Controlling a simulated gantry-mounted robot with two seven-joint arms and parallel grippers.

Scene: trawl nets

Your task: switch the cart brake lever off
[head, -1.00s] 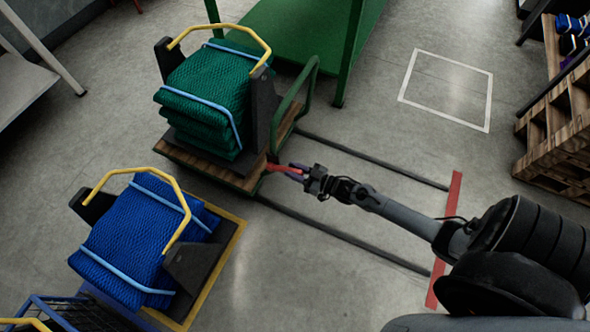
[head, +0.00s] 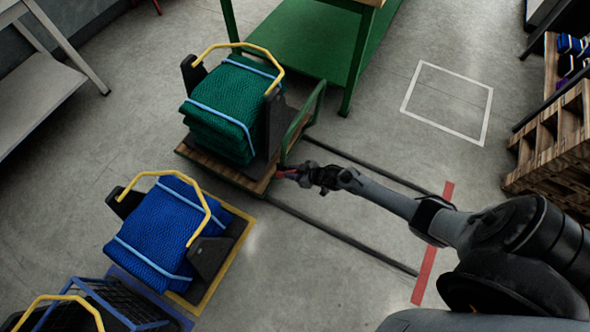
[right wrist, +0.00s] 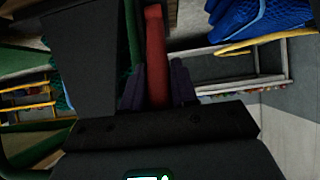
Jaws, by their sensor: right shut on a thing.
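The cart (head: 226,168) is a low wooden deck with a green frame and handle, standing at the end of two dark floor rails. It carries a stack of green nets (head: 222,112) in a black cradle with a yellow handle. The red brake lever (right wrist: 155,55) shows in the right wrist view, running between the dark fingers of my right gripper (right wrist: 158,88). In the head view my right gripper (head: 293,175) is at the cart's right edge, shut on the lever, which it mostly hides. My left gripper is not in view.
Blue nets (head: 160,232) sit in a second cradle on a yellow-edged floor spot at lower left. A green table (head: 315,40) stands behind the cart. A red strip (head: 430,250) crosses the rails' right end. A white-outlined floor square (head: 448,103) is empty.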

